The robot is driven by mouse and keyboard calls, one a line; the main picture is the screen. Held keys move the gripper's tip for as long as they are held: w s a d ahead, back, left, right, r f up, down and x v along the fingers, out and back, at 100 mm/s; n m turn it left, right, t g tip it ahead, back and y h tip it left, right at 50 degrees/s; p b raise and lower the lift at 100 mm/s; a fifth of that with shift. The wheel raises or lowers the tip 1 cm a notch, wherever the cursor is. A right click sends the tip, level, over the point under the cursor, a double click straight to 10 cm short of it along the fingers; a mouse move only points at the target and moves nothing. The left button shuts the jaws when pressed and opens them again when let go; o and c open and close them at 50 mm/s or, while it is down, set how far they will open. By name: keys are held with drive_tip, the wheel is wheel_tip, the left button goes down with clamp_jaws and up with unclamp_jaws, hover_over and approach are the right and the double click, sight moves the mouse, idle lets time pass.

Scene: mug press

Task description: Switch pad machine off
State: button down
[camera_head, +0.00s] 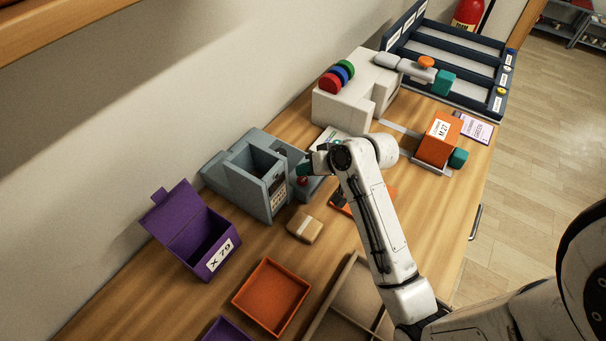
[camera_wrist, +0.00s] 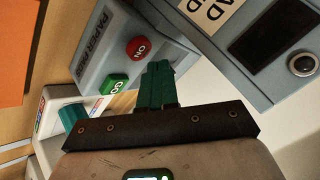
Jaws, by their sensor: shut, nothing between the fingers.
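The grey-blue machine (camera_head: 235,177) stands against the wall, left of my gripper, with an open-topped housing. My gripper (camera_wrist: 157,68) has teal fingers, shut and empty, with tips close to the red button. I cannot tell if they touch. My gripper (camera_head: 307,167) also shows in the head view.
A purple bin (camera_head: 192,235) marked X 79, an orange tray (camera_head: 271,296) and a small brown block (camera_head: 304,227) stand nearer. A white press (camera_head: 345,108) with coloured discs, an orange block (camera_head: 437,140) and a dark rack (camera_head: 455,50) stand farther back.

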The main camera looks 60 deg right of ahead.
sight(306, 180)
drive_tip(key=shift+r, duration=0.1)
wheel_tip(306, 180, up, 6)
drive_tip(key=p, duration=0.6)
drive_tip(key=shift+p, duration=0.3)
